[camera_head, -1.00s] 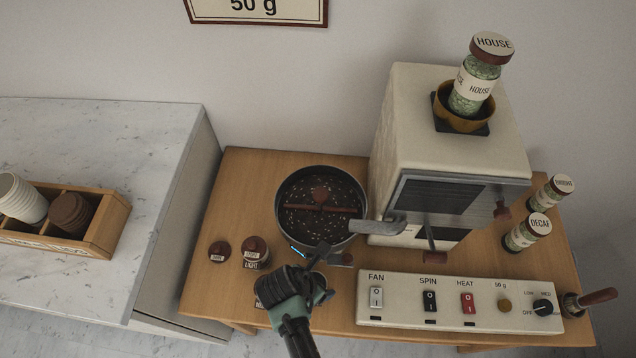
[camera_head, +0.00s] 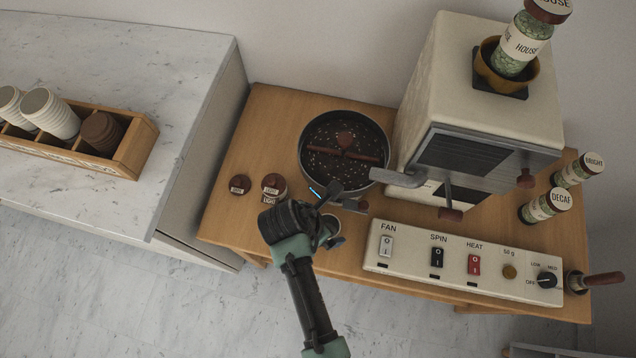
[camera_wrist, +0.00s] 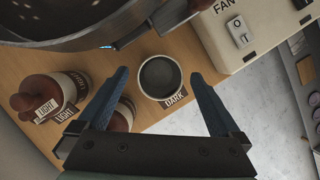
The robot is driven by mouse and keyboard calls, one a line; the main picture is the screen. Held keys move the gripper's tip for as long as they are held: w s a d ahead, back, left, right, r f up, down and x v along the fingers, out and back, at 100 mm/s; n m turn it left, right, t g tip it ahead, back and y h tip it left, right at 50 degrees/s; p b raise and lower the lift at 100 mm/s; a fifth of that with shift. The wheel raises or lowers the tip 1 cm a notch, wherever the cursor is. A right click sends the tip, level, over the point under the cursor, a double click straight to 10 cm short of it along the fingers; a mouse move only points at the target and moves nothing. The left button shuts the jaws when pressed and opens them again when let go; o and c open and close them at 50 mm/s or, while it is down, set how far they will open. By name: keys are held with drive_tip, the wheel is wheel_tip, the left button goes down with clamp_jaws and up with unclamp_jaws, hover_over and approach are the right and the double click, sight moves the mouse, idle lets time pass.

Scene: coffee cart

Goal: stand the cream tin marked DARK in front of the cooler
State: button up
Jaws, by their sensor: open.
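The cream tin marked DARK (camera_wrist: 160,78) stands upright and lidless on the wooden table, its grey inside showing. In the head view the tin (camera_head: 331,224) is partly hidden by my gripper (camera_head: 328,213). In the wrist view my gripper (camera_wrist: 160,90) is open, with one finger on each side of the tin in the picture. I cannot tell whether the fingers touch it.
A LIGHT tin (camera_head: 273,187) and a brown lid (camera_head: 240,185) are to the left. Another brown-topped thing (camera_wrist: 122,117) is partly behind my left finger. The switch panel (camera_head: 460,262) is close on the right. The table's front edge is near.

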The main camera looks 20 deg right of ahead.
drive_tip(key=v, duration=0.6)
drive_tip(key=shift+s+a+r, duration=0.1)
drive_tip(key=shift+a+r, duration=0.1)
drive_tip(key=shift+r, duration=0.15)
drive_tip(key=w+a+r+m+t+y, duration=0.1)
drive_tip(key=w+a+r+m+t, duration=0.2)
drive_tip(key=w+r+m+t, duration=0.95)
drive_tip(key=w+a+r+n+t+y, duration=0.1)
drive_tip(key=w+r, duration=0.3)
drive_tip(key=r, duration=0.7)
drive_tip(key=w+a+r, duration=0.1)
drive_tip(key=w+r, duration=0.4)
drive_tip(key=r, duration=0.7)
wheel_tip(320, 180, up, 17)
drive_tip(key=s+m+t, duration=0.2)
drive_tip(key=m+t, duration=0.3)
drive_tip(key=t, duration=0.1)
drive_tip(key=s+a+r+m+t+y, duration=0.1)
drive_tip(key=s+r+m+t, duration=0.1)
drive_tip(key=s+r, duration=0.4)
drive_tip(key=s+a+r+m+t+y, duration=0.1)
drive_tip(key=s+r+m+t, duration=0.2)
drive_tip(key=s+r, duration=0.3)
wheel_tip(320, 180, up, 6)
drive_tip(key=shift+s+f+t, duration=0.2)
drive_tip(key=shift+t, duration=0.65)
drive_tip(key=shift+a+f, duration=0.1)
